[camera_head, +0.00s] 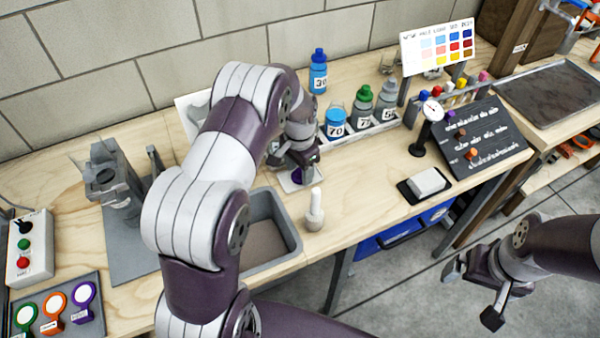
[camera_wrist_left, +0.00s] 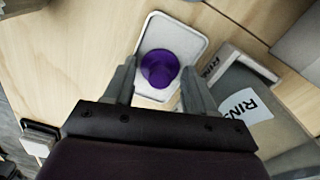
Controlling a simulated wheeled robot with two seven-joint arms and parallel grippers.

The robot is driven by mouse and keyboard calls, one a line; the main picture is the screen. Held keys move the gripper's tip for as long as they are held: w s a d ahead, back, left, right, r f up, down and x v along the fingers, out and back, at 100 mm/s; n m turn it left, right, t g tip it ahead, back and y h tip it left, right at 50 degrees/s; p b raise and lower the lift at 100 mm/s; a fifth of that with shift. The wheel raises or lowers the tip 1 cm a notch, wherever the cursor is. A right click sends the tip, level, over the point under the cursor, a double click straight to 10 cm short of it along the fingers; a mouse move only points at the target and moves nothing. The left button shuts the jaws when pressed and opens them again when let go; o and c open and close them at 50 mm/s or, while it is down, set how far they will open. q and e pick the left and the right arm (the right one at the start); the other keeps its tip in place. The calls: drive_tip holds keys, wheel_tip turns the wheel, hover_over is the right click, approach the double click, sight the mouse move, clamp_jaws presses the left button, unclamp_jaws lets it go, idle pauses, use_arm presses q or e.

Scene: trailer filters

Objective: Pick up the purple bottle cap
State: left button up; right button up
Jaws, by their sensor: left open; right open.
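The purple bottle cap (camera_wrist_left: 159,69) lies on a small white tray (camera_wrist_left: 193,42) in the left wrist view. In the head view only a bit of the purple cap (camera_head: 297,176) shows under my left gripper (camera_head: 300,165). In the left wrist view the two fingers of my left gripper (camera_wrist_left: 158,85) are apart, one on each side of the cap's near part. Whether they touch the cap cannot be told. My right gripper (camera_head: 472,290) is open and empty, over the floor off the bench's front edge.
A grey rinse basin (camera_head: 288,222) stands close to the tray. A white-tipped brush or pestle (camera_head: 315,212) stands at the bench's front edge. A dial gauge (camera_head: 425,125) and a black board (camera_head: 485,140) are to the right.

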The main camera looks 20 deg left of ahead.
use_arm(q)
drive_tip(key=c, duration=0.7)
